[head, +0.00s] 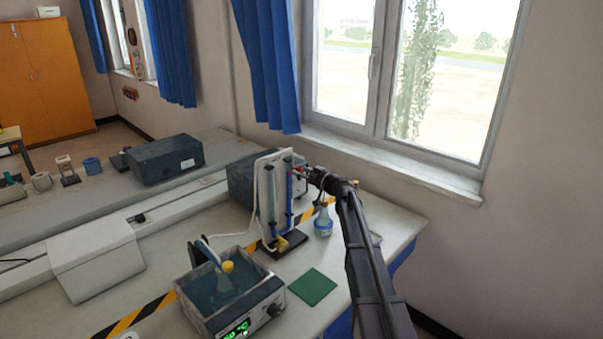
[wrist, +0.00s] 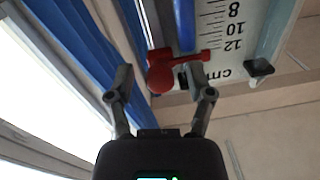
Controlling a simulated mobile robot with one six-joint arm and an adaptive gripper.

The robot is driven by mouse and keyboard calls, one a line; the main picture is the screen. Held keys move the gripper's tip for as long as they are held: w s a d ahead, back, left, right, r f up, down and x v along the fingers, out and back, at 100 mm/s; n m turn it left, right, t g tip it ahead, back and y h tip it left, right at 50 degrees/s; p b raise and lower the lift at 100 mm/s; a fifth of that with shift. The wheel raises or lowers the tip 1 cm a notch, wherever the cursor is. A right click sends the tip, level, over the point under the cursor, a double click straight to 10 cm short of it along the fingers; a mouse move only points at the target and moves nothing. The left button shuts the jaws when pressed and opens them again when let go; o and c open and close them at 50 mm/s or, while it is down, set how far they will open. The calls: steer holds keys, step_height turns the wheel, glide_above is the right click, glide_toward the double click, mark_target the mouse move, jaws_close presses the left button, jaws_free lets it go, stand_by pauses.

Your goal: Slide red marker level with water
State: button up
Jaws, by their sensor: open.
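The red marker (wrist: 161,76) has a round knob and a short pointer, which lies close to the 12 on the white cm scale (wrist: 222,22), seen upside down in the wrist view. A blue column (wrist: 184,24) runs along the scale and meets the marker; I cannot tell where the water surface is. In the head view the white gauge board (head: 261,180) stands upright on the bench with blue tubes. My gripper (wrist: 160,73) is open, with its fingers apart on either side of the knob. In the head view my gripper (head: 304,171) is at the board's upper right.
A water bath (head: 192,292) with a flask in it stands in front of the board. A green mat (head: 313,287) lies on clear bench. A dark box (head: 238,181) is behind the board, and the window wall is close behind.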

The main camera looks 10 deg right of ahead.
steer(key=v, duration=1.2)
stand_by(0.5)
steer(key=s+a+f+g+h, duration=0.1)
steer(key=s+a+f+g, duration=0.3)
steer(key=s+a+f, duration=0.3)
steer(key=s+a+f+g+h, duration=0.2)
steer(key=s+a+f+g, duration=0.25)
steer(key=s, duration=0.45)
steer(key=s+d+f+m+g+h, duration=0.2)
steer(key=s+f+m+h, duration=0.1)
steer(key=s, duration=0.7)
steer(key=s+d+f+m+g+h, duration=0.1)
steer(key=s+f+m+g+h, duration=0.2)
steer(key=s, duration=0.7)
steer(key=shift+d+f+h, duration=0.4)
steer(key=shift+f+h, duration=0.15)
steer(key=shift+h, duration=0.65)
steer(key=shift+g, duration=0.25)
stand_by(1.2)
